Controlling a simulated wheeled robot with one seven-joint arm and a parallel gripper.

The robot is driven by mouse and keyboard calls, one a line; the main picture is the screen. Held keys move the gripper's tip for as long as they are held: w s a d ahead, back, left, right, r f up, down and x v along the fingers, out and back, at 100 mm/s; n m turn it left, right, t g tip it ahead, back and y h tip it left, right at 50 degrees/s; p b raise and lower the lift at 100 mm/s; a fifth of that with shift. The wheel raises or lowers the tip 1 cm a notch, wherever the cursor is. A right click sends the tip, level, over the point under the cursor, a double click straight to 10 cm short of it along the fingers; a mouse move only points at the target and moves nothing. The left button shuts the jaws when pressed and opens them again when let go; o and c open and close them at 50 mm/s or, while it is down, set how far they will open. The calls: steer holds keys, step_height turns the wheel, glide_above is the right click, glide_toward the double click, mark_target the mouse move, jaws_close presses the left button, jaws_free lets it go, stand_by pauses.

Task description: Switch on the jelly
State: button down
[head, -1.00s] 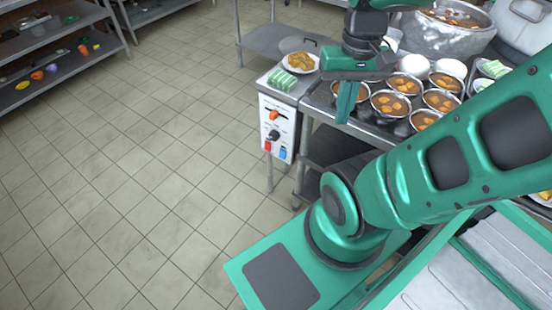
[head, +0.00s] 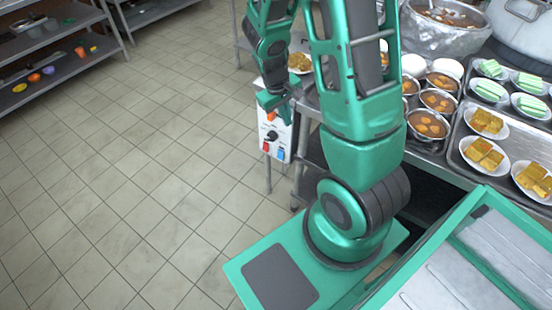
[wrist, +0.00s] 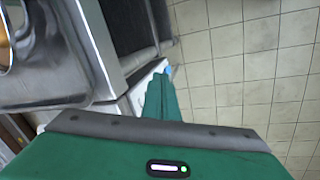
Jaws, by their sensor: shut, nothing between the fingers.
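The white control panel (head: 285,132) is on the front of a small metal stand. It carries an orange control (head: 270,117), a black knob (head: 271,135), a red switch (head: 266,147) and a blue switch (head: 281,154). My gripper (head: 273,108) is shut and empty, in front of the panel's upper part, and hides some of it. Contact cannot be told. In the wrist view my green fingers (wrist: 166,98) overlap the white panel edge (wrist: 146,78), with a bit of blue (wrist: 168,71) beside them. Green and white jelly pieces (head: 490,90) lie on plates at the right.
A metal counter (head: 432,148) holds bowls of brown soup (head: 428,124) and plates of yellow pieces (head: 484,154). Large pots (head: 445,38) stand behind. A shelf (head: 60,68) is far left. The tiled floor (head: 140,170) left of the panel is clear.

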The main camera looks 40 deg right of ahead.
mark_target(280, 155)
steer(key=w+a+f+n, duration=0.2)
steer(key=f, duration=0.7)
steer(key=w+a+f+n+t, duration=0.1)
steer(key=w+a+f+n, duration=0.1)
steer(key=f, duration=0.8)
steer(key=shift+w+a+f+n+h, duration=0.2)
steer(key=shift+w+a+n+h, duration=0.1)
steer(key=shift+a, duration=0.3)
steer(key=shift+f, duration=0.1)
steer(key=w+d+f, duration=0.2)
steer(key=d+f, duration=0.4)
steer(key=f, duration=0.3)
steer(key=shift+w+d+f, duration=0.2)
steer(key=shift+d+f, duration=0.15)
steer(key=shift+d, duration=0.05)
